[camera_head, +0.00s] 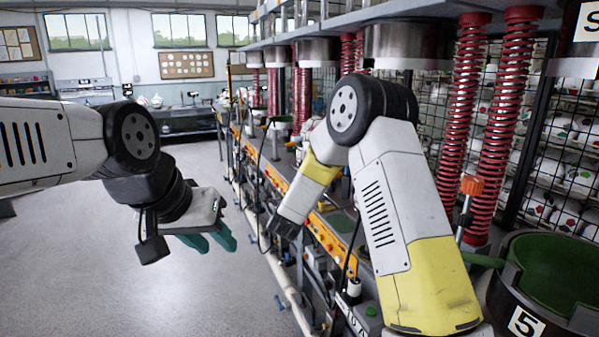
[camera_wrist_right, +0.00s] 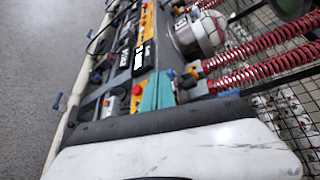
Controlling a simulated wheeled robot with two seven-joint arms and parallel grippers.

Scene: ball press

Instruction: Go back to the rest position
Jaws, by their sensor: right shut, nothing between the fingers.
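My left gripper (camera_head: 216,246) hangs over the open floor at the left of the head view. Its two teal fingers point down to the right with a gap between them, and nothing is held. My right arm (camera_head: 385,200), grey and yellow, reaches across the press line in the head view, and its gripper cannot be made out there. In the right wrist view my right gripper (camera_wrist_right: 158,92) shows teal fingers together, with nothing between them, above the machine's front panel.
The ball press line (camera_head: 330,240) runs along the right with an orange-edged panel and red springs (camera_head: 463,120). A dark round bin with green lining (camera_head: 560,270), marked 5, stands at lower right. An orange-topped lever (camera_head: 471,186) is close to my right arm. The grey floor (camera_head: 100,270) at left is clear.

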